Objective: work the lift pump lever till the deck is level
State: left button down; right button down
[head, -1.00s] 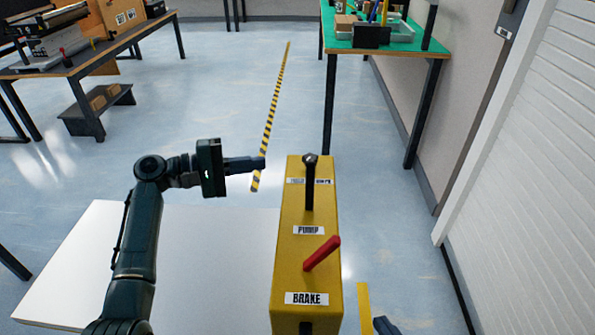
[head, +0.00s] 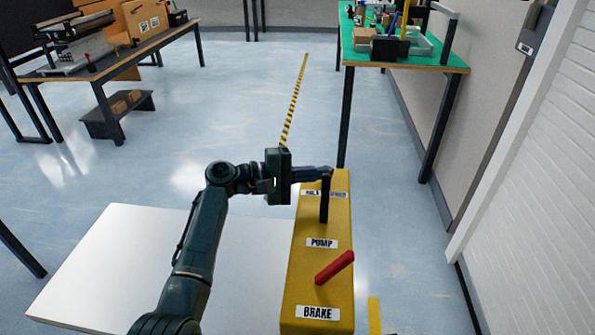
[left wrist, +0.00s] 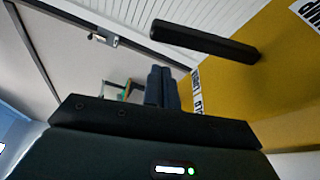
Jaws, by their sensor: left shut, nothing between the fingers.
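The yellow pump housing (head: 317,265) stands in front of me, with PUMP and BRAKE labels on top. The black pump lever (head: 324,200) stands roughly upright at its far part; its top is partly covered by my gripper. My left gripper (head: 328,172) is shut and empty, its fingers pointing right across the lever's top. In the left wrist view, the shut fingers (left wrist: 161,72) show apart from the black lever (left wrist: 205,42); I cannot tell whether they touch. A white flat deck (head: 110,265) lies left of the housing; its tilt is hard to judge. My right gripper is out of view.
A red brake lever (head: 335,267) leans to the right, nearer me on the housing. White slatted wall is on the right. The middle floor is clear.

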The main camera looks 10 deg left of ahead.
aim_at(325, 199)
pick_arm(q)
jog(key=shift+s+a+r, duration=0.1)
jog(key=shift+s+r, duration=0.1)
jog(key=shift+s, duration=0.3)
jog(key=shift+s+a+r, duration=0.1)
jog(key=shift+s+r, duration=0.05)
jog(key=shift+s, duration=0.35)
jog(key=shift+s+d+p, duration=0.1)
jog(key=shift+s+p, duration=0.25)
jog(key=shift+s, duration=0.15)
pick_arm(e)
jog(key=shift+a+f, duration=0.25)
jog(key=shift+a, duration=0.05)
pick_arm(q)
jog(key=shift+s, duration=0.1)
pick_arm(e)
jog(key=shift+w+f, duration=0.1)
